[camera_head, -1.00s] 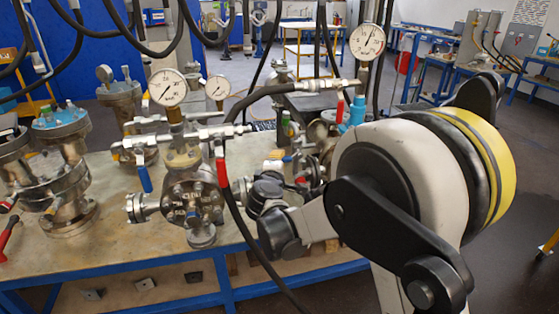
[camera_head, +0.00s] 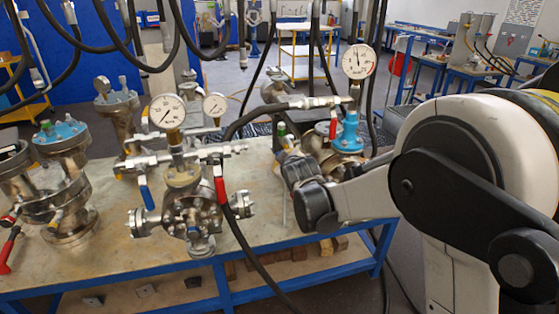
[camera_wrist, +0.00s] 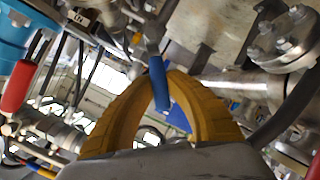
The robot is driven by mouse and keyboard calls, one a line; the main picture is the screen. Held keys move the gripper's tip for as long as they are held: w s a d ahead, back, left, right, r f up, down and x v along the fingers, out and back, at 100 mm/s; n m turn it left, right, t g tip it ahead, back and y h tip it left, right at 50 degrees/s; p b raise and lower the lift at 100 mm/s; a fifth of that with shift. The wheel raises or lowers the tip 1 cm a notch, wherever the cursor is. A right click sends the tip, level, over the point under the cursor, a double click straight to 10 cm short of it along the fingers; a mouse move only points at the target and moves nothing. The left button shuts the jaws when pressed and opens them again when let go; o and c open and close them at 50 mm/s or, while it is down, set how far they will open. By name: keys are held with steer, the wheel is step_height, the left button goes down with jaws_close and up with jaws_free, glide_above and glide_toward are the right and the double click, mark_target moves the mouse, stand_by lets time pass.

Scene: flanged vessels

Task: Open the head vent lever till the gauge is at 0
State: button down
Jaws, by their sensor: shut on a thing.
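In the wrist view my gripper (camera_wrist: 167,78) has its yellow fingers shut on a blue lever handle (camera_wrist: 157,70), whose lower end reaches down between them. In the head view my fingers and this lever are hidden behind my wrist, beside a vessel with a blue cap (camera_head: 348,135) at the right of the bench. A dial gauge (camera_head: 359,61) stands above that vessel on the hose fitting; its needle points nearly straight up, too small to read exactly. A red lever handle (camera_wrist: 18,87) shows at the left in the wrist view.
A nearer vessel (camera_head: 190,210) with its own gauge (camera_head: 167,111), blue lever (camera_head: 146,193) and red lever (camera_head: 221,190) stands left of my wrist. A black hose (camera_head: 240,240) hangs over the bench front. Another flanged vessel (camera_head: 68,190) is further left.

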steer(key=m, duration=0.1)
steer(key=d+r+m+y, duration=0.1)
steer(key=d+m+y, duration=0.1)
steer(key=shift+w+d+r+g+p, duration=0.15)
steer(key=shift+w+d+g+p, duration=0.15)
steer(key=shift+w+g, duration=0.1)
steer(key=shift+w+d+m+y, duration=0.15)
steer(key=shift+d+m+y, duration=0.75)
steer(key=shift+m, duration=0.1)
steer(key=c, duration=1.3)
jaws_free()
steer(key=shift+c, duration=0.2)
steer(key=v, duration=1.2)
steer(key=shift+w+d, duration=0.1)
